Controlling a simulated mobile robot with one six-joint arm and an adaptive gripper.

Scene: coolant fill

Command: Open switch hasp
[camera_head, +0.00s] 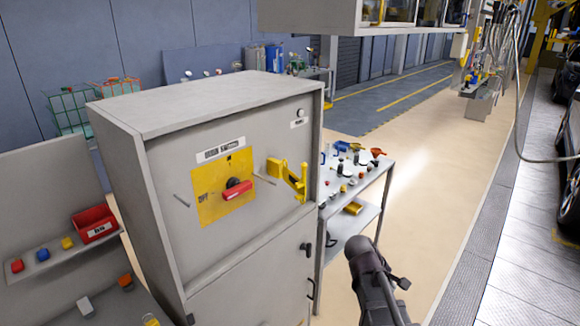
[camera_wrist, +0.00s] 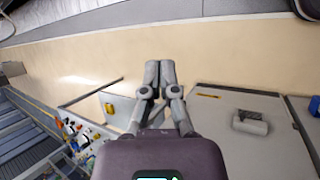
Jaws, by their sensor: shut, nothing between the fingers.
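The switch cabinet is a grey box (camera_head: 160,180) at the left-centre of the head view. Its front carries a yellow plate (camera_head: 210,200) with a red switch handle (camera_head: 236,191) on a dark hub. Right of the plate is the yellow hasp (camera_head: 294,184), standing out from the panel near its right edge. In the wrist view, the two grey fingers of my gripper (camera_wrist: 160,74) are together and empty, with bare floor beyond them. In the head view my dark arm end stands right of the cabinet, lower than the hasp and apart from it. The hasp is not clearly visible in the wrist view.
Thin pins stick out of the panel on both sides of the switch. A table (camera_head: 352,185) with bottles and funnels stands behind the cabinet at right. A bench with a red bin (camera_head: 94,224) is at left. The floor (camera_head: 430,200) at right is clear.

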